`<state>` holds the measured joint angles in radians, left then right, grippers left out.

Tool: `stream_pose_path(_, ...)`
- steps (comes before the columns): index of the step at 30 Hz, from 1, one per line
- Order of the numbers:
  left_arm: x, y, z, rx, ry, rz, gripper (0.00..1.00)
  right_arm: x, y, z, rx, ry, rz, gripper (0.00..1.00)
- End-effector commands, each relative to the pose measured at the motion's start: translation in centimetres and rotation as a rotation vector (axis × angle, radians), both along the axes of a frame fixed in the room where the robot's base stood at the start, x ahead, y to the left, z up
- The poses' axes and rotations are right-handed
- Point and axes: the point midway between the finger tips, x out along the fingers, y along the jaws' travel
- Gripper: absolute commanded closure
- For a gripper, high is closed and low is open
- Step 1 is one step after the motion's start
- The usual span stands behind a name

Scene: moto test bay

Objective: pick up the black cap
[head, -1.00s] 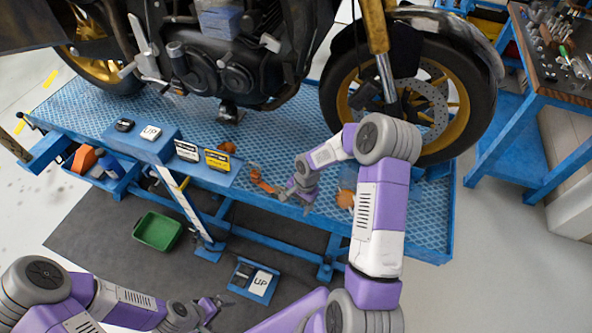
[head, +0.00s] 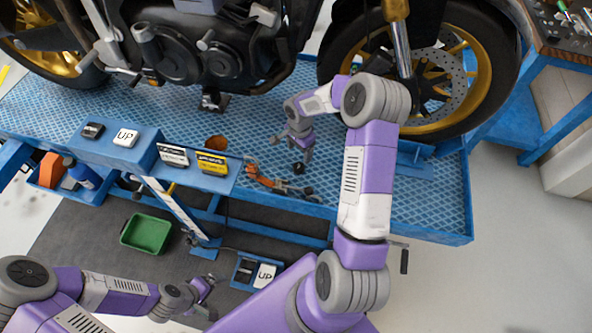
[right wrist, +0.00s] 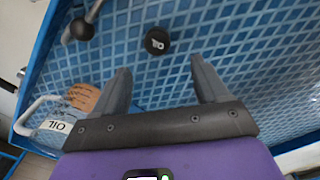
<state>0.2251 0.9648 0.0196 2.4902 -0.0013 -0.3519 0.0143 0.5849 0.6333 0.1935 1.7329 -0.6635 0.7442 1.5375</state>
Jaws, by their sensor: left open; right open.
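The black cap (right wrist: 157,41) is a small round disc with faint lettering on top. It lies on the blue patterned deck of the lift bench, and it also shows in the head view (head: 299,168) just below my right gripper. My right gripper (right wrist: 158,70) is open and empty. In the right wrist view the cap is just beyond the fingertips, roughly between them and apart from both. In the head view my right gripper (head: 297,152) hangs over the deck in front of the motorcycle's front wheel. My left gripper (head: 207,296) is open and empty, low at the left.
A ball-ended lever (right wrist: 82,29) and a copper-coloured item with an OIL label (right wrist: 54,126) lie left of the cap. The motorcycle's front wheel (head: 481,75) stands behind my right arm. A copper cup (head: 216,143) sits farther left. Deck right of the cap is clear.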

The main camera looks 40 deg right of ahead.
Motion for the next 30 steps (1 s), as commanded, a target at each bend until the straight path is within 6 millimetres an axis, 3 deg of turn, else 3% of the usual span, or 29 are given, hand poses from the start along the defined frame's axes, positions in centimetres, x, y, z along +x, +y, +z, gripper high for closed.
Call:
stream_pose_path(18,0.0,0.0,-1.6,0.0,0.0,-0.001,0.0,-0.4,0.4,-7.4,0.003,0.0,-0.002,0.26)
stream_pose_path(27,0.0,0.0,-1.6,0.0,0.0,0.0,0.0,-0.3,0.4,-8.0,0.001,-0.003,-0.001,0.26)
stream_pose_path(30,0.0,0.0,-1.6,0.0,0.0,0.0,0.0,-0.3,0.4,-8.0,0.001,-0.003,-0.001,0.39)
